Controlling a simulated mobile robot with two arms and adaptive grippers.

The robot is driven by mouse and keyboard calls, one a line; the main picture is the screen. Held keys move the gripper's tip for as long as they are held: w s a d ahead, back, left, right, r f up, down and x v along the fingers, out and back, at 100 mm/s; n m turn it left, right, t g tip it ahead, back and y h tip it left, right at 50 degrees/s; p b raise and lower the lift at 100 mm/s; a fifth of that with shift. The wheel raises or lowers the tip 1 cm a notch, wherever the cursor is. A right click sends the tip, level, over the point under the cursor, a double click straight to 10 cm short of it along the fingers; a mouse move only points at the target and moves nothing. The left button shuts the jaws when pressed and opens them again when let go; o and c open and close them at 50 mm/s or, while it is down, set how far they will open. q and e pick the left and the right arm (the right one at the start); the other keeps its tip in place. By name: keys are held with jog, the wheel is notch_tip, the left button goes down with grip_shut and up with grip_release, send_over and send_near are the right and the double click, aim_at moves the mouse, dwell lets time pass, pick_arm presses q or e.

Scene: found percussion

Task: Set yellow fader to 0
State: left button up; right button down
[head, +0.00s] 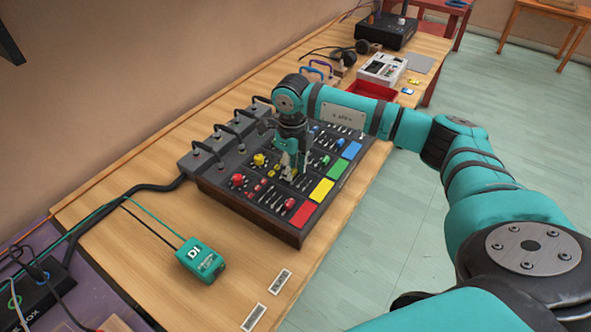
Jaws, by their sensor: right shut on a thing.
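The black mixer console (222,192) lies on the wooden table, with red, yellow, green and blue channel strips. The yellow strip ends in a yellow square (321,189) near the console's front edge, and a yellow knob (259,159) stands at its far end. My right gripper (289,172) points down onto the middle of the console, in line with the yellow strip. It is shut on the yellow fader, whose cap is mostly hidden by the fingers, so its exact position along the slot cannot be read. My left gripper is not in view.
Cables plug into the console's raised back. A teal DI box (201,260) and two small labelled plates (254,316) lie on the near table. Headphones (343,56), a white device (382,70) and a red tray (377,92) stand beyond. The table around the DI box is mostly clear.

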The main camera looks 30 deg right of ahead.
jog(key=shift+w+a, duration=0.2)
jog(key=shift+w, duration=0.2)
jog(key=c, duration=1.1)
grip_release()
jog(key=shift+s+d, duration=0.2)
jog(key=shift+s, duration=0.1)
jog(key=shift+w+a, duration=0.1)
notch_tip(320, 180, up, 12)
jog(key=shift+r, duration=0.1)
